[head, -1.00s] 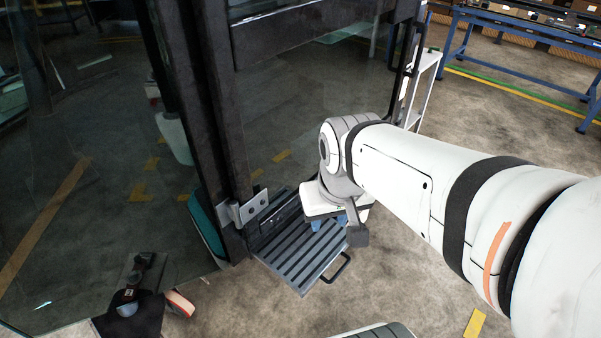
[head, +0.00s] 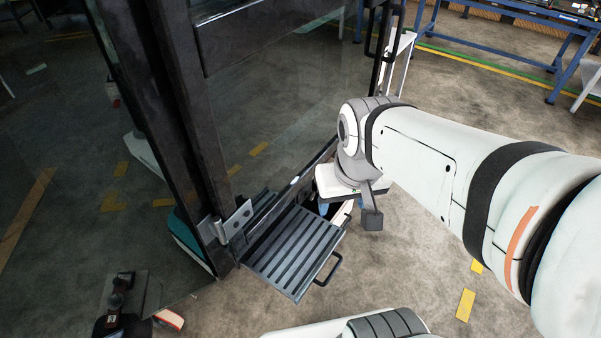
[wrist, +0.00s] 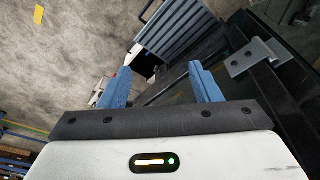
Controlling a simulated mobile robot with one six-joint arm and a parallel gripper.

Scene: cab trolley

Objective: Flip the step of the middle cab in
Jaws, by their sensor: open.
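The step (head: 293,250) is a dark grey ribbed plate with a black loop handle (head: 328,270) on its outer edge. It is folded out, roughly level, at the foot of the dark cab frame. In the wrist view the step (wrist: 178,30) shows at the top, beyond the fingers. My gripper (wrist: 160,85) has two blue fingers spread apart with nothing between them. In the head view the fingers are partly hidden, and my gripper (head: 328,208) is over the far side of the step. I cannot tell if it touches the step.
A metal hinge bracket (head: 236,220) is fixed to the dark cab post (head: 175,110) left of the step. Glass panels fill the cab's side. A blue table frame (head: 500,25) stands at the back right. The floor right of the step is mostly clear.

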